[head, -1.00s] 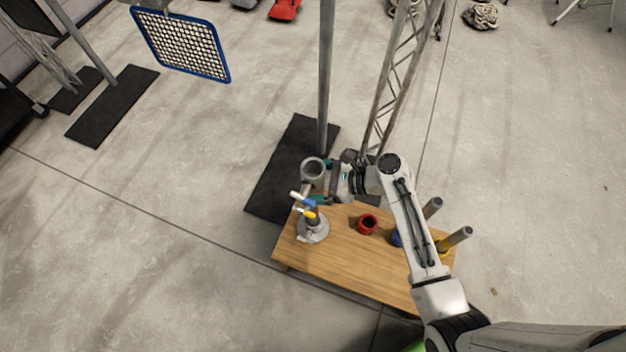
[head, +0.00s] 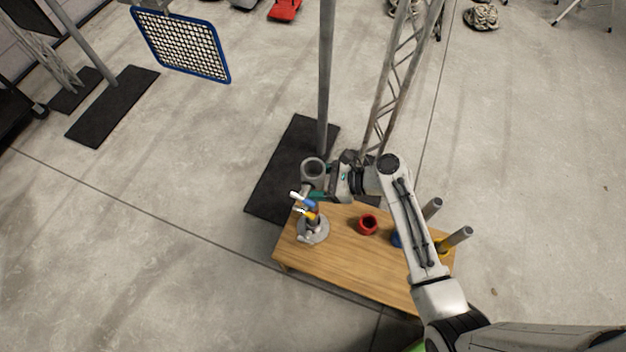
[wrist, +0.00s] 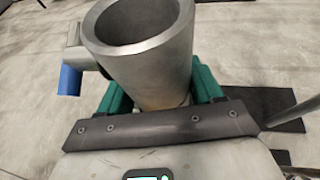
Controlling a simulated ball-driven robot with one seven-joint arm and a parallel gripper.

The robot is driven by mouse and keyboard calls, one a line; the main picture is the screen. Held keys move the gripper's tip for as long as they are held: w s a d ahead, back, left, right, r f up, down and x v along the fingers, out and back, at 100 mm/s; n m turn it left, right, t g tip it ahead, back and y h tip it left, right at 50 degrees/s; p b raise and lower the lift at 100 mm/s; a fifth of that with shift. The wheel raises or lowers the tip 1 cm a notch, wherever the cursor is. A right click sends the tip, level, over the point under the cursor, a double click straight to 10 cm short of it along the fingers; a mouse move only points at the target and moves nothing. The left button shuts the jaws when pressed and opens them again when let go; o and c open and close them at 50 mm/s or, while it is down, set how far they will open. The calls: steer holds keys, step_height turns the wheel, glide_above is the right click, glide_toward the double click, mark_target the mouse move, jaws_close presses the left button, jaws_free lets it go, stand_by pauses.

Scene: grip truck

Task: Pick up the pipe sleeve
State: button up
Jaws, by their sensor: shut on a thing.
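The pipe sleeve (head: 313,170) is a grey metal tube with an open round top. My gripper (head: 318,182) is shut on it, above the far left part of the wooden table. In the wrist view the sleeve (wrist: 145,60) stands upright between the two green fingers of my gripper (wrist: 160,95), its hollow opening facing up. The sleeve's lower end is hidden behind the gripper body.
The wooden table (head: 350,262) holds a grey stand (head: 313,232) with coloured arms close below the gripper, a red ring (head: 368,224), and grey pegs (head: 460,236) at right. A vertical pole (head: 325,80) and lattice truss (head: 398,75) rise just behind. Open floor lies left.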

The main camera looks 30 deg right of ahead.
steer(key=shift+c, duration=0.9)
steer(key=shift+r, duration=0.15)
